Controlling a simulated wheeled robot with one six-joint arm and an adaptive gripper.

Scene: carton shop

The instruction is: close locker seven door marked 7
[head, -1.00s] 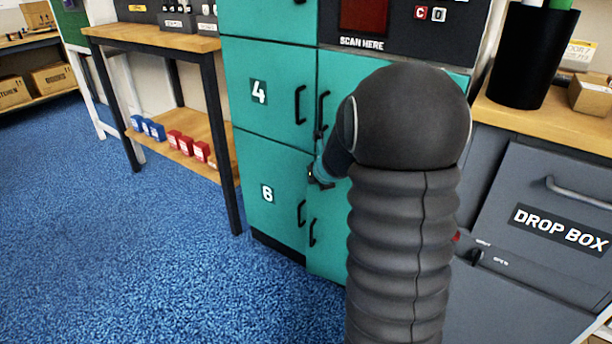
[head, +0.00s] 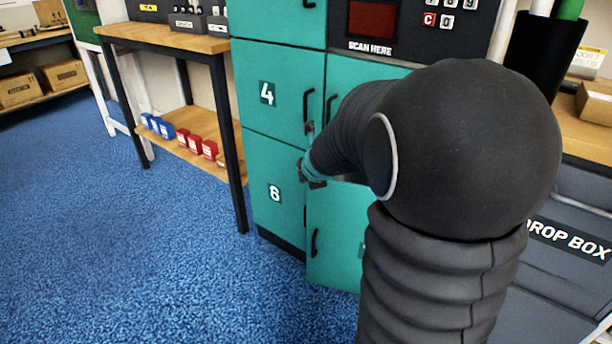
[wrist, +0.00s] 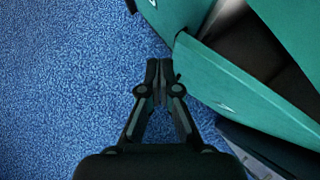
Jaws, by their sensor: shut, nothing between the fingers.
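The lower right teal locker door (head: 335,230), beside locker 6, stands ajar. Its black handle (head: 314,243) is near its left edge, and a gap shows above its top edge. Only a sliver of a dark label shows on it; its number is hidden behind my arm. My gripper (head: 306,176) is near the top left corner of this door. In the wrist view my gripper (wrist: 158,69) is shut and empty over the blue floor. The teal door panel (wrist: 245,95) lies just right of the fingertips, with the grey interior beyond it. I cannot tell whether they touch.
Locker 6 (head: 274,192) and locker 4 (head: 267,93) are shut on the left. A wood-topped bench (head: 170,40) stands further left, with small red and blue boxes on its shelf. The drop box (head: 570,200) is at right. Blue floor (head: 170,270) is clear at front left.

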